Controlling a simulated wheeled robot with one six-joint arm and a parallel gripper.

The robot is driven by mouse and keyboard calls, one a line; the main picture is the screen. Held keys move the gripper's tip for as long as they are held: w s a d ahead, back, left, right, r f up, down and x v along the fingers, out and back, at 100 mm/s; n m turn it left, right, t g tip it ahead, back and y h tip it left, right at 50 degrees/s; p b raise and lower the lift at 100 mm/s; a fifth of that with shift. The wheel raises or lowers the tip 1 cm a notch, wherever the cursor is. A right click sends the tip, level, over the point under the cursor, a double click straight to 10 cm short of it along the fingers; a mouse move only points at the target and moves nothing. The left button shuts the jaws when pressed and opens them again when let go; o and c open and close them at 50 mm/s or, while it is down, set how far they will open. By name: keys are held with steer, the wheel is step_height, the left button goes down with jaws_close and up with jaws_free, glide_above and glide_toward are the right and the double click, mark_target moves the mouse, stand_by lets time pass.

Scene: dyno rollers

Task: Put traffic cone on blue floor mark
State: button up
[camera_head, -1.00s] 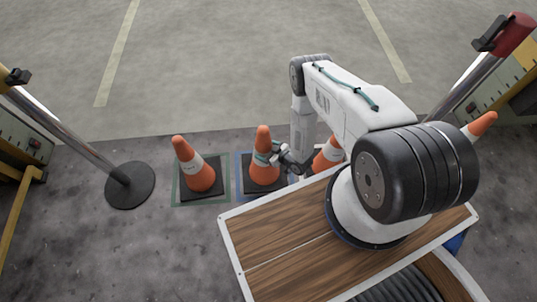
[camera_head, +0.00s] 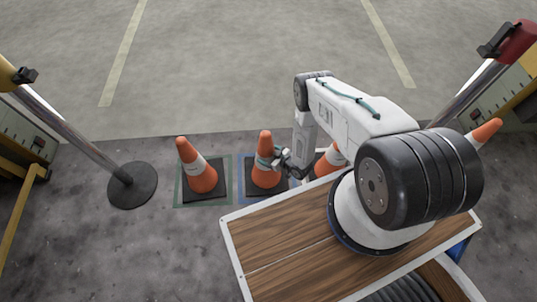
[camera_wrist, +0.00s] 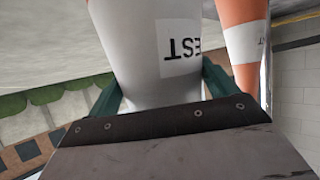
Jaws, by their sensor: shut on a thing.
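A traffic cone (camera_head: 266,177), orange with a white band and a dark square base, stands upright over the blue floor mark (camera_head: 241,190). The mark's blue edge shows left of the base; the rest is largely hidden. My gripper (camera_head: 268,160) is shut on this cone around its white band, coming from the right. In the wrist view the cone's white band (camera_wrist: 150,45) lies between the two green fingers. I cannot tell whether the base touches the floor.
Another cone (camera_head: 201,178) stands on a green floor mark (camera_head: 181,196) to the left. A third cone (camera_head: 330,160) is partly behind my arm, and a fourth cone (camera_head: 487,130) is at far right. A post with a round base (camera_head: 133,187) stands left. Floor beyond is clear.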

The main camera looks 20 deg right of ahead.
steer(key=o, duration=1.9)
steer(key=shift+s, duration=0.1)
